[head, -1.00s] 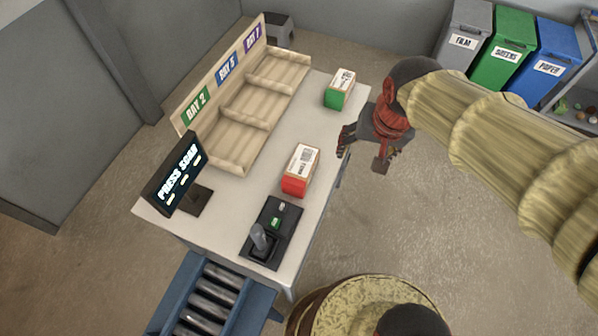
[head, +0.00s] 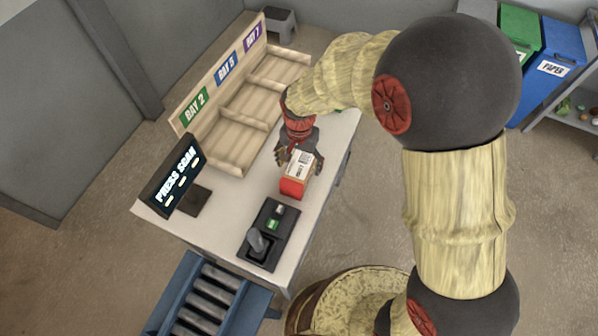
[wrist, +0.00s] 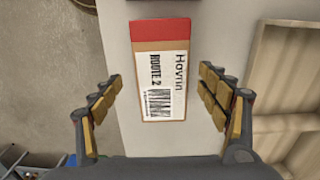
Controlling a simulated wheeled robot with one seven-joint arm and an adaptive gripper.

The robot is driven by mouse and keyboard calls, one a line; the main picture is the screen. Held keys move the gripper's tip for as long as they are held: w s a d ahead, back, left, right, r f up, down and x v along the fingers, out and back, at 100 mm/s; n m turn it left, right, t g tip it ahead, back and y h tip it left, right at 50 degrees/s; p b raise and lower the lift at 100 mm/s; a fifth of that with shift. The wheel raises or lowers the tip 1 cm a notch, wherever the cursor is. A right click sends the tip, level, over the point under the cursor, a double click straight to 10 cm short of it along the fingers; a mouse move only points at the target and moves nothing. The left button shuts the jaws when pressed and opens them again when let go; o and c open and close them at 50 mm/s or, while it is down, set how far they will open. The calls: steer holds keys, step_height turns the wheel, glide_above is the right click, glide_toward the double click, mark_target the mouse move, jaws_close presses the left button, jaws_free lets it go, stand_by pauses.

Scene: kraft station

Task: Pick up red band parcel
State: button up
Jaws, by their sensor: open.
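The red band parcel (head: 294,182) is a small cardboard box with a red end and a white label on top. It lies on the white table, near its right edge. In the wrist view the parcel (wrist: 160,75) shows its label, reading "ROUTE 2", with the red band at the far end. My gripper (head: 300,160) is over the label end of the parcel. In the wrist view my gripper (wrist: 160,92) is open, one finger on each side of the parcel, with gaps between. How high the fingertips are above the table is hard to tell.
The "PRESS SCAN" screen (head: 176,176) is at the left. The wooden bay rack (head: 232,148) runs along the table's left side. My arm mostly hides the green band parcel.

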steer(key=f, duration=0.3)
steer(key=f+b, duration=0.1)
steer(key=f, duration=0.1)
steer(key=shift+w+a+f, duration=0.1)
steer(key=shift+w+f, duration=0.15)
steer(key=shift+f, duration=0.05)
steer(key=shift+c, duration=1.4)
steer(key=c, duration=1.3)
